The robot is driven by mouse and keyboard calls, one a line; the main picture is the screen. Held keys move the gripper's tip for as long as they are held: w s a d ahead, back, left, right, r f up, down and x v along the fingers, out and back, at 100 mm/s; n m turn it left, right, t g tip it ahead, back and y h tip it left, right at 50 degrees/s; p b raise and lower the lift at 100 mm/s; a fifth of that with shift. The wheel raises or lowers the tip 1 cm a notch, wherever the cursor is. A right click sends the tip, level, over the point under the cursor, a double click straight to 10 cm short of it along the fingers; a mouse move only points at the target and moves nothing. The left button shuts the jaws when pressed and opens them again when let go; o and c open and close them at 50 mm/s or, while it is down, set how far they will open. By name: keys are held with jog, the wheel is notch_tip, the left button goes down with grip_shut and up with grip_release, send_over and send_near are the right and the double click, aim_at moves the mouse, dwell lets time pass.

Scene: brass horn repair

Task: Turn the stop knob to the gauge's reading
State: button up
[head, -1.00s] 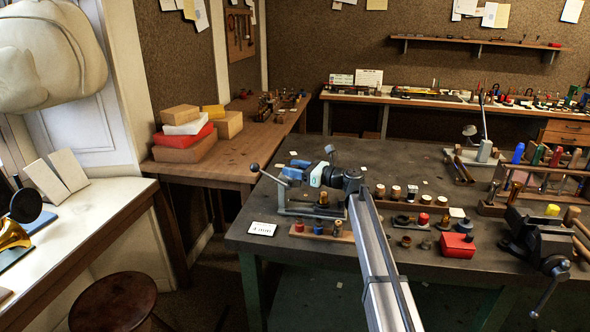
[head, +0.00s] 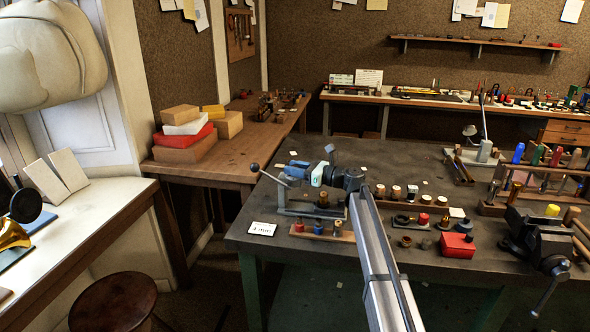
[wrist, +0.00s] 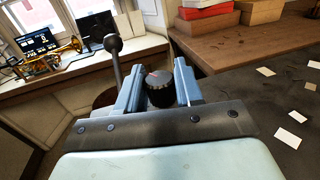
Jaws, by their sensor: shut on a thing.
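The black ribbed stop knob (wrist: 160,88) sits between my gripper's blue fingers in the wrist view. My gripper (wrist: 159,82) is shut on it. In the head view my gripper (head: 292,165) reaches left over the bench fixture (head: 286,209), and the knob is hidden or too small to make out. A lever with a dark ball end (wrist: 113,45) rises just left of the fingers. It also shows in the head view (head: 255,167). A white card (head: 262,229) with a small printed figure, perhaps "4 mm", lies in front of the fixture. I cannot identify a gauge dial.
A wooden strip with coloured plugs (head: 322,234) lies in front of the fixture. Several small parts, a red box (head: 457,246) and a vise (head: 540,240) stand to the right. A stool (head: 113,302) is at lower left.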

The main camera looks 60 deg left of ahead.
jog(key=n+g+h, duration=0.4)
jog(key=g, duration=0.1)
jog(key=shift+w+a+h, duration=0.15)
jog(key=shift+a+h, duration=0.05)
jog(key=shift+h, duration=0.1)
jog(key=n+g+h, duration=0.2)
jog(key=n+h, duration=0.1)
jog(key=shift+h, duration=0.4)
jog(key=shift+d+n+g+h, duration=0.15)
jog(key=shift+n+g+h, duration=0.25)
jog(key=shift+n+h, duration=0.65)
jog(key=shift+h, duration=0.35)
jog(key=o, duration=0.9)
jog(key=shift+o, duration=0.2)
jog(key=shift+d, duration=0.1)
jog(key=v, duration=0.7)
